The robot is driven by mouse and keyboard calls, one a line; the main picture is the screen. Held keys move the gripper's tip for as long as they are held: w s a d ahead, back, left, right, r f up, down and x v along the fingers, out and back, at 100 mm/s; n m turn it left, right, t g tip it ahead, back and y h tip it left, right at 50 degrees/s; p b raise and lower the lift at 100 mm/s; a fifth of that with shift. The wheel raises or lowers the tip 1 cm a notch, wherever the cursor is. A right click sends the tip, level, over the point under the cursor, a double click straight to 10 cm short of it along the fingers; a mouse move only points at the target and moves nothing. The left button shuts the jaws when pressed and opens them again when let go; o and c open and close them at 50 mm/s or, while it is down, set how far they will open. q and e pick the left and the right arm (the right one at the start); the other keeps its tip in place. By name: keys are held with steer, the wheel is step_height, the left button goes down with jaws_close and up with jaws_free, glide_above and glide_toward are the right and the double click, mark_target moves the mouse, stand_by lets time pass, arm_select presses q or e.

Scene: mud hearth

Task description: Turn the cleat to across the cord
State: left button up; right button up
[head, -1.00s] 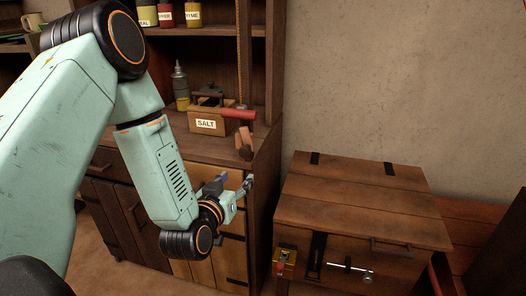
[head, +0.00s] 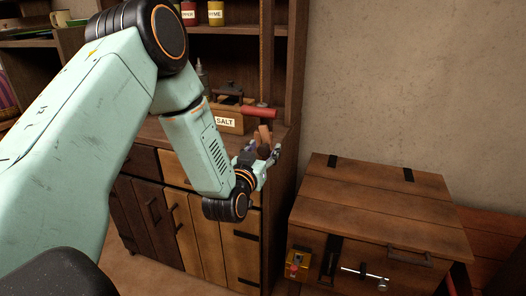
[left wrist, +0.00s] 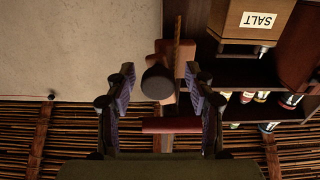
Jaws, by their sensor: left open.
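The cleat (head: 265,137) is a brown wooden piece by the right post of the shelf, below a red bar (head: 259,112). In the left wrist view the cleat (left wrist: 161,58) shows with a dark round end facing me. The cord (head: 267,60) runs up and down along the post; its lower part is hidden. The cleat appears to lie roughly along the cord. My left gripper (head: 262,166) is open just in front of the cleat. In the left wrist view its fingers stand apart on both sides of the cleat, with no clear contact. My right gripper is not in view.
A salt box (head: 230,122) stands on the shelf just left of the cleat. A wooden chest (head: 375,205) with a metal bolt (head: 365,274) stands at the lower right. The wall (head: 410,90) above the chest is bare.

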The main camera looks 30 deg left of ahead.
arm_select(q)
steer(key=shift+w+d, duration=0.1)
steer(key=shift+d, duration=0.05)
steer(key=c, duration=0.5)
jaws_close()
